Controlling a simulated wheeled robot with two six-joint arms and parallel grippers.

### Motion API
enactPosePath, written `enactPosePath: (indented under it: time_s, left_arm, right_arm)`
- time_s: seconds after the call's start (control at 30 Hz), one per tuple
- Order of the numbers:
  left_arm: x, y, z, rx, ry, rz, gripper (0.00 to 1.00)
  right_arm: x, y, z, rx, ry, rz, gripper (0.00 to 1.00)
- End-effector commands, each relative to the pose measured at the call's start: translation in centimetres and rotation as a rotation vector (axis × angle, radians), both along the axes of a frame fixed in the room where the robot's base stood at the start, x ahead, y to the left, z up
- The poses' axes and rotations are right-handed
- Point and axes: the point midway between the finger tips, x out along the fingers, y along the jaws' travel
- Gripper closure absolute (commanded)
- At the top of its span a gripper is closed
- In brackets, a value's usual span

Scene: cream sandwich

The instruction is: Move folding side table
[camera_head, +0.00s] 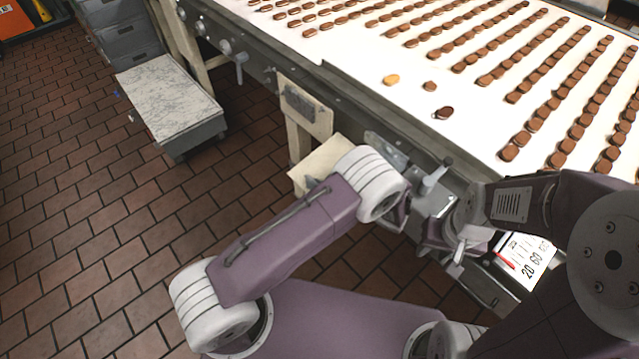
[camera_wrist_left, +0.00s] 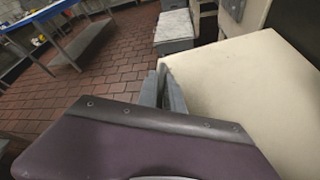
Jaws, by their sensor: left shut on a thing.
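The folding side table shows as a cream panel (camera_head: 320,165) against the near side of the conveyor in the head view, partly hidden by my left arm. In the left wrist view a large cream panel (camera_wrist_left: 245,85) fills the right side. My left gripper (camera_wrist_left: 168,92) is shut on the panel's left edge there. In the head view the left gripper is largely hidden behind its own wrist. My right gripper (camera_head: 459,248) is low by the conveyor's side, right of the left arm; its fingers are too unclear to tell whether they are open.
A long conveyor (camera_head: 360,65) carries rows of brown biscuits. A low grey-topped unit (camera_head: 170,98) stands on the tiled floor at the left. A white number card (camera_head: 530,262) lies by my right arm. The floor (camera_head: 80,230) at left is clear. A blue-edged table (camera_wrist_left: 75,40) stands further off.

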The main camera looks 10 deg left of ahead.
Motion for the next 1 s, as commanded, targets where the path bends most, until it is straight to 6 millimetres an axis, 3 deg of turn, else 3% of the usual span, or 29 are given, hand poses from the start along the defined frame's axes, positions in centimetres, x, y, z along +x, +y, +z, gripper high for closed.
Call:
enactPosePath:
  time_s: [0.03,0.3,0.97,1.0]
  left_arm:
    - [0.0,0.1,1.1,0.019,0.022,0.006,1.0]
    - [0.1,0.0,3.0,0.037,0.047,0.003,1.0]
    - [0.3,-0.1,3.8,0.037,0.04,0.0,1.0]
    - [0.4,-0.1,3.8,0.037,0.04,0.0,0.8]
  right_arm:
    - [0.0,0.0,1.1,0.0,0.0,0.0,0.64]
    - [0.0,0.0,2.6,0.0,0.0,0.0,0.64]
    - [0.0,0.0,3.0,0.0,0.0,0.0,0.64]
    - [0.0,0.0,3.0,0.0,0.0,0.0,0.64]
